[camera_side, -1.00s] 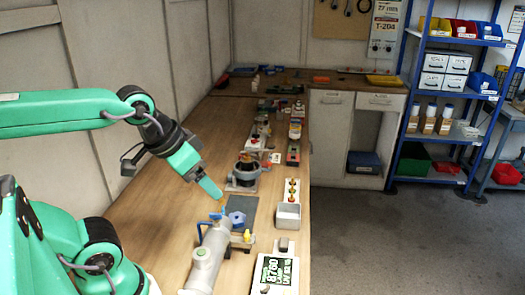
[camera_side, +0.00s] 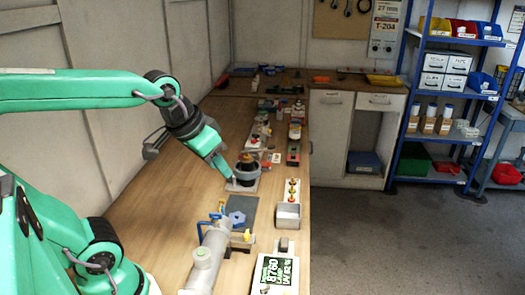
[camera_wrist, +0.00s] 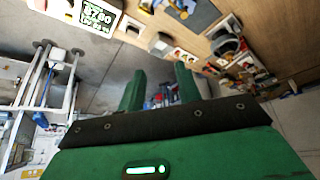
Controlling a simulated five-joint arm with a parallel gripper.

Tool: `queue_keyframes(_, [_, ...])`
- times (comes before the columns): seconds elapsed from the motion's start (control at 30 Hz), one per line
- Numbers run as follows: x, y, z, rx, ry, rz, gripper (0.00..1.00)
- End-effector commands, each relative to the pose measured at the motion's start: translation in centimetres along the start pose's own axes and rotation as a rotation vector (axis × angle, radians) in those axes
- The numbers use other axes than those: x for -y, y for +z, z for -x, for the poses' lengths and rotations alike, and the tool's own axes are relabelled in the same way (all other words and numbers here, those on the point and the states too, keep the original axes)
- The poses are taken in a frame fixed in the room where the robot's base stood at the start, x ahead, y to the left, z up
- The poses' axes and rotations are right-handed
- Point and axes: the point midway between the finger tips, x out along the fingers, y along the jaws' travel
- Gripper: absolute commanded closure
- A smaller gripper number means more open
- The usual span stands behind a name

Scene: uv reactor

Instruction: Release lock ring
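A round dark device with a grey collar (camera_side: 246,173) stands on a plate in the middle of the bench in the side view. A grey cylinder (camera_side: 208,262) with a blue handle (camera_side: 211,220) at its far end lies nearer the camera. I cannot tell which of these bears the lock ring. My gripper (camera_side: 226,173) points down at the left side of the round device and partly overlaps it; contact cannot be told. In the wrist view, my gripper (camera_wrist: 160,72) has two green fingers, apart with nothing between them.
A blue part (camera_side: 237,218) sits on a dark mat. A grey open box (camera_side: 288,217) and a display unit (camera_side: 275,273) stand along the bench's right edge. Several small items stand farther back. The bench left of the round device is mostly clear.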

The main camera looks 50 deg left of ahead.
Motion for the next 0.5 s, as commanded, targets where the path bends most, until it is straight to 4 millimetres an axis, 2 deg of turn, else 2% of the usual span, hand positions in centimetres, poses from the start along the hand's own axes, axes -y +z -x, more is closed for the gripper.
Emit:
queue_keyframes(0.1, [0.7,-2.4,-1.0,0.011,-0.012,0.028,0.66])
queue_keyframes(0.5, [3.9,-9.4,-5.6,0.037,-0.048,0.121,0.66])
